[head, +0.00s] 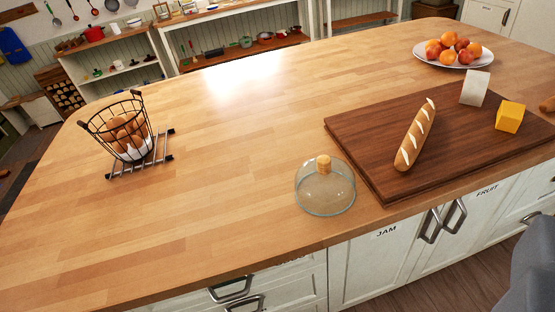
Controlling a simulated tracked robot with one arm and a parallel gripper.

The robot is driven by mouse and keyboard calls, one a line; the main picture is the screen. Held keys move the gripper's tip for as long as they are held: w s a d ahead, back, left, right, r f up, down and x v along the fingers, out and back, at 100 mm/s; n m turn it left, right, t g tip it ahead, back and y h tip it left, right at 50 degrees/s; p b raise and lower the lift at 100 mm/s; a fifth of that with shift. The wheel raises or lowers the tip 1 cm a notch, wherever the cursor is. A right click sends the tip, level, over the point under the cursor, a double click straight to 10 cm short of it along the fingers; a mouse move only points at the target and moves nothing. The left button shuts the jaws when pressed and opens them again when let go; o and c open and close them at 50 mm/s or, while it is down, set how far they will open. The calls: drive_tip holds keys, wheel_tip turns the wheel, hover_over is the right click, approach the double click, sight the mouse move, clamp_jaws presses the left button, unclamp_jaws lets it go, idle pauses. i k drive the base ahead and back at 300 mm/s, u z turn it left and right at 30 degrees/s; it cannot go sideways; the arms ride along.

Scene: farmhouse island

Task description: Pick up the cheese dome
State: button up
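The cheese dome (325,192) is a clear glass cover with a cork-coloured knob on top. It stands upright on the wooden island top (230,190), near the front edge and just left of the dark cutting board (365,132). Nothing shows under the glass. My gripper's fingers cannot be made out; only a dark grey blurred shape shows at the lower right edge, and I cannot tell what it is.
A baguette (415,137), a white block (475,88) and a yellow block (509,117) are on the board. A fruit plate (482,60) stands behind. A wire egg basket (120,128) is at left on a rack (165,145). The middle is clear.

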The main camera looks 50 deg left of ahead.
sight(325, 185)
drive_tip(key=u, duration=0.65)
drive_tip(key=i, duration=1.15)
drive_tip(key=u, duration=0.45)
